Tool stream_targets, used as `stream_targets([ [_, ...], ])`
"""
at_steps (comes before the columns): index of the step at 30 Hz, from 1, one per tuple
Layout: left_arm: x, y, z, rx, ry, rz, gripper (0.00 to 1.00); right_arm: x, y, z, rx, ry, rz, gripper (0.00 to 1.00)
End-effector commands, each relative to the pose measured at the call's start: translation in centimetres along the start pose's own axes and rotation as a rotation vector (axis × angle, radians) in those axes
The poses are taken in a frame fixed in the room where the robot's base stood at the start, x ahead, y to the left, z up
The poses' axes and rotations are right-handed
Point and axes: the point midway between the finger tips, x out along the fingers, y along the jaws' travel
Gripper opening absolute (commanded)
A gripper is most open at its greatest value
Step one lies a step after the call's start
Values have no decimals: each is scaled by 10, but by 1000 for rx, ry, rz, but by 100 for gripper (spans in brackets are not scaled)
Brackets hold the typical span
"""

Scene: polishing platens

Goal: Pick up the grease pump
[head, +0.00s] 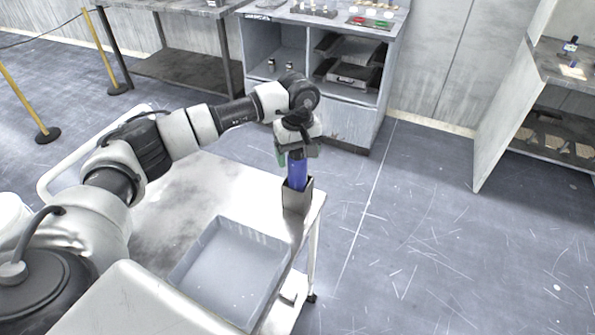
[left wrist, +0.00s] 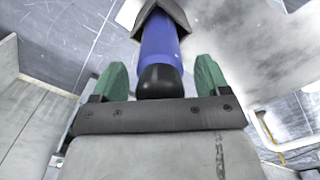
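The grease pump (head: 298,172) is a blue cylinder standing upright in a grey square holder (head: 296,200) at the far right corner of the cart. My left gripper (head: 291,155) is right above it, pointing down, with its fingers beside the pump's upper end. In the left wrist view, the blue pump (left wrist: 160,45) with its black end lies between the two green fingers of the gripper (left wrist: 162,75). Gaps show on both sides, so the gripper is open around it. The holder (left wrist: 178,13) hides the pump's lower part. My right gripper is not in view.
The cart top (head: 190,185) carries a grey tray (head: 228,262) in front of the holder. A grey cabinet (head: 345,120) with shelves stands behind, a workbench (head: 180,65) at back left, and another shelf unit (head: 555,120) at right. Floor right of the cart is clear.

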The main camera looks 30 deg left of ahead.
Motion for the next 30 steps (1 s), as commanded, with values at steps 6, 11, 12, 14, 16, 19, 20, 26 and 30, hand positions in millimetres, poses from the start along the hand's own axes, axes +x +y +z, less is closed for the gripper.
stream_targets([
  [6,0,0,0,0,0,0,42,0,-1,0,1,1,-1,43],
  [11,0,0,0,0,0,0,17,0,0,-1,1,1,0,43],
  [12,-1,0,0,0,0,2,17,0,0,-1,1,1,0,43],
  [14,-1,0,0,0,0,2,17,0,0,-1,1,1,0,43],
  [16,-1,0,0,0,0,2,17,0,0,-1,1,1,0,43],
  [19,-4,0,0,0,1,2,17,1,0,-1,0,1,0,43],
  [20,-6,0,-1,0,1,2,17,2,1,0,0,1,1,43],
  [26,-38,1,-1,1,3,6,17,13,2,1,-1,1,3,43],
  [30,-66,1,-1,0,3,5,17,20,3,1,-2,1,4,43],
])
